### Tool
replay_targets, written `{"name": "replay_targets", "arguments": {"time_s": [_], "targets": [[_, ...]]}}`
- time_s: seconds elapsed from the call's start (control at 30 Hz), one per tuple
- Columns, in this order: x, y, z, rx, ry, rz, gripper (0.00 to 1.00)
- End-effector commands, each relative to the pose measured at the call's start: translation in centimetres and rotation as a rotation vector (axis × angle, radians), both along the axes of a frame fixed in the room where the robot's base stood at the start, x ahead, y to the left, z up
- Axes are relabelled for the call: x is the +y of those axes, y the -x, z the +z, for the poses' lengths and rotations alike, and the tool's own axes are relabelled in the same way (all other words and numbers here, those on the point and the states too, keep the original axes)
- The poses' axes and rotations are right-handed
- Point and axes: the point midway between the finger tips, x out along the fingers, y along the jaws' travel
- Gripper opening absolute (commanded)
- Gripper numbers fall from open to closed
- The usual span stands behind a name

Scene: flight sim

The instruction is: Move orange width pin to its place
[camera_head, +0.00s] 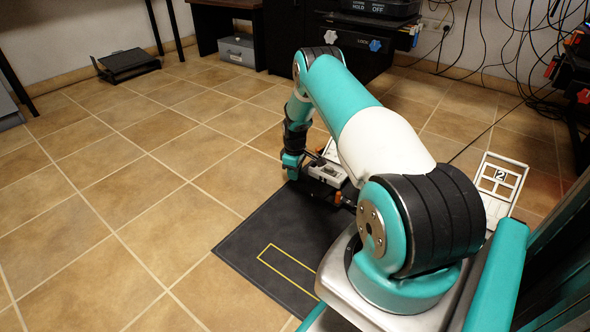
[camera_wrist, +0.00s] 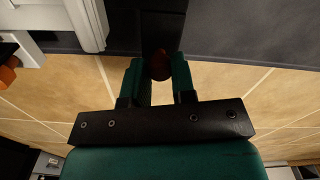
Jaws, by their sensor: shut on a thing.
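In the wrist view my gripper (camera_wrist: 157,72) has its two green fingers closed on a dark orange-red round piece, which appears to be the orange width pin (camera_wrist: 158,64). The piece sits between the fingertips, in front of a dark surface; whether it touches that surface I cannot tell. In the head view my gripper (camera_head: 291,168) is low, at the left side of a white and grey pedal unit (camera_head: 328,172). The pin is not clear in the head view. The pin's place cannot be made out.
A black mat (camera_head: 262,235) with a yellow outline lies on the tiled floor beneath the unit. A white frame marked 2 (camera_head: 500,178) stands to the right. A black box (camera_head: 126,65) and a grey case (camera_head: 238,50) are farther back.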

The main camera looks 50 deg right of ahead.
Motion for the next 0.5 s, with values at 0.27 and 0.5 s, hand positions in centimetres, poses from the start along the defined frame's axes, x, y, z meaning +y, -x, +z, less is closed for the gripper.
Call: {"name": "replay_targets", "arguments": {"time_s": [0.27, 0.5], "targets": [[0.0, 0.05, -0.43, -0.003, 0.001, 0.0, 0.5], [0.02, 0.02, -0.18, -0.003, 0.001, 0.0, 0.5]]}}
